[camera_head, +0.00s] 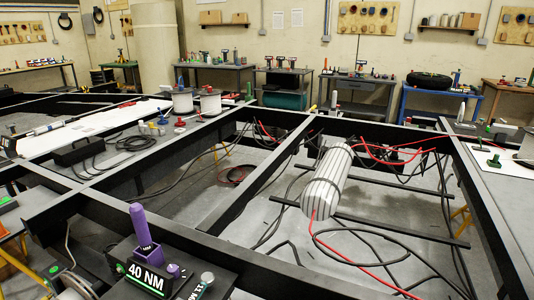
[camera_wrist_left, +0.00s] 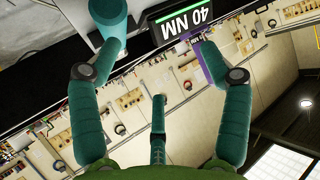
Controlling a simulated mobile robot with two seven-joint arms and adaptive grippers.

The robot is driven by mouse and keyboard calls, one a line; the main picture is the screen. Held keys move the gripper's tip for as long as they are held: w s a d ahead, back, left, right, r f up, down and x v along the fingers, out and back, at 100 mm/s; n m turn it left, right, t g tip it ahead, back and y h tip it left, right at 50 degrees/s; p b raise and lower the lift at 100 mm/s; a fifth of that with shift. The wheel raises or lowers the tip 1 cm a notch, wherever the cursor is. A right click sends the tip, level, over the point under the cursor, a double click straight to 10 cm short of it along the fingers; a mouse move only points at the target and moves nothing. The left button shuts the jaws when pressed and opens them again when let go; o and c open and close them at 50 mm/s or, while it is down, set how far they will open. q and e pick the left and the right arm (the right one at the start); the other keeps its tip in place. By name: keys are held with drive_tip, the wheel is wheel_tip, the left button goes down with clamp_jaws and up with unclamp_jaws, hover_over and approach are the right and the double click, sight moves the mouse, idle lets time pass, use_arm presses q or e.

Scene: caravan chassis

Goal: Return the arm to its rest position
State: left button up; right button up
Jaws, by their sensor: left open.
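My left gripper (camera_wrist_left: 160,55) shows in the left wrist view with its teal fingers spread wide and nothing held between them. The black 40 NM sign (camera_wrist_left: 183,22) appears upside down at the top of that view, beyond the fingers. In the head view, the 40 NM holder (camera_head: 147,278) stands at the lower left, with a purple tool (camera_head: 142,228) tilted upright in it. Neither gripper can be made out in the head view.
Black chassis beams (camera_head: 265,180) cross the floor. A striped cylinder (camera_head: 328,180) lies on the frame among red and black cables. Two spools (camera_head: 210,102) and a white panel (camera_head: 85,125) rest at the left. Workbenches line the back wall.

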use_arm(q)
drive_tip(key=s+d+f+m+g+h, duration=0.2)
drive_tip(key=s+d+f+g, duration=0.2)
drive_tip(key=s, duration=0.4)
drive_tip(key=s+d+f+m+g+h, duration=0.1)
drive_tip(key=s+d+f+m+g, duration=0.1)
drive_tip(key=s+d+f+g, duration=0.45)
drive_tip(key=s+a+f, duration=0.1)
drive_tip(key=s+f, duration=0.1)
drive_tip(key=f, duration=0.8)
drive_tip(key=s+a+f, duration=0.1)
drive_tip(key=s+f, duration=0.1)
drive_tip(key=f, duration=0.9)
drive_tip(key=s+a+f+p, duration=0.1)
drive_tip(key=s+a+f, duration=0.1)
drive_tip(key=s+f, duration=1)
drive_tip(key=s, duration=0.3)
drive_tip(key=shift+s+a+f, duration=0.2)
drive_tip(key=shift+a+f, duration=0.15)
drive_tip(key=shift+f, duration=0.05)
use_arm(e)
drive_tip(key=shift+s+a+r, duration=0.25)
drive_tip(key=shift+r, duration=0.3)
